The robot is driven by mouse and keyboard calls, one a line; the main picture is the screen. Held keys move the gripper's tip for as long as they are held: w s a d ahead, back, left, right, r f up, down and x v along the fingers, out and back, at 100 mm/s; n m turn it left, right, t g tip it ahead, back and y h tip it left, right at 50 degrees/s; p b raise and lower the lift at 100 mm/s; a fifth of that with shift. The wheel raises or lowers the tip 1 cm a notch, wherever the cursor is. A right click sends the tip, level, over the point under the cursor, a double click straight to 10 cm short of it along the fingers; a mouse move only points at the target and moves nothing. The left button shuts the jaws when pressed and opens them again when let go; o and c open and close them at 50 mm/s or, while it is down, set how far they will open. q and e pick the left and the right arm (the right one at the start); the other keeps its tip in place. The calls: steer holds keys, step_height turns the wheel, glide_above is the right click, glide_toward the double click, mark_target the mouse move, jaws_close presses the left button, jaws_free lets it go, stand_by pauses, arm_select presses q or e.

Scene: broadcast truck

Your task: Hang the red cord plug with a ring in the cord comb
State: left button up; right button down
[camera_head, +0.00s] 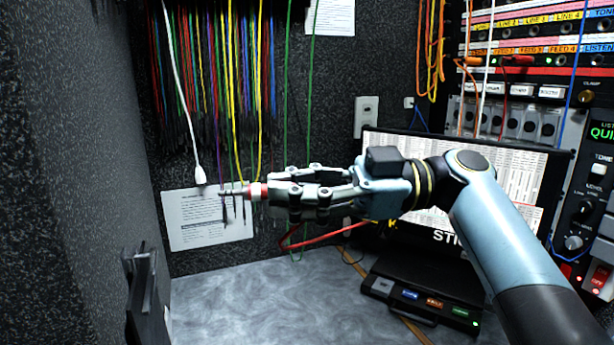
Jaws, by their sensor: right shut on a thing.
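My right gripper (275,191) reaches in from the right and is shut on the red cord plug (256,191). The plug lies about level, its pale metal tip pointing left. A light band shows near its front, but I cannot tell whether it is the ring. Its red cord (325,239) hangs below the gripper and runs right. Many coloured cords (215,80) hang on the back wall, up and left of the gripper. Their upper ends are cut off, and I cannot make out the cord comb. My left gripper is not in view.
A white cord with a white plug (199,174) hangs left of the gripper. A paper sheet (207,220) is on the wall behind. A monitor (500,180) and a black button box (425,290) stand right. The grey desktop (260,305) is clear at front left. A dark upright object (147,295) stands lower left.

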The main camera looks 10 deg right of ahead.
steer(key=s+d+r+m+t+h, duration=0.4)
steer(key=s+d+r+m+t, duration=0.2)
steer(key=d+r+m+t, duration=0.35)
steer(key=w+a+f+n+g+y, duration=0.1)
steer(key=w+a+f+n+g, duration=0.2)
steer(key=f+n+g, duration=0.35)
steer(key=w+a+f+n+g+y, duration=0.1)
steer(key=w+a+f+n+g, duration=0.2)
steer(key=n+g, duration=0.6)
steer(key=s+d+f+m+t+y, duration=0.1)
steer(key=s+d+f+m+t, duration=0.2)
steer(key=f, duration=0.4)
steer(key=s+d+f+m+t, duration=0.2)
steer(key=s+f+m+t, duration=0.15)
steer(key=f, duration=0.35)
steer(key=s+d+f+m+t+y, duration=0.1)
steer(key=s+d+f+m+t, duration=0.2)
steer(key=f, duration=0.4)
steer(key=w+d+r+m+t+h, duration=0.1)
steer(key=d+r+m+t+h, duration=0.1)
steer(key=r, duration=0.4)
steer(key=w+d+r+m+t+h, duration=0.2)
steer(key=r+m+t+h, duration=0.2)
steer(key=r+t, duration=0.2)
steer(key=w+d+r+m+t+h, duration=0.2)
steer(key=r+m+t+h, duration=0.1)
steer(key=r, duration=0.3)
steer(key=shift+w+d+r+t, duration=0.25)
steer(key=shift+d+r+t, duration=0.15)
steer(key=shift+t, duration=0.45)
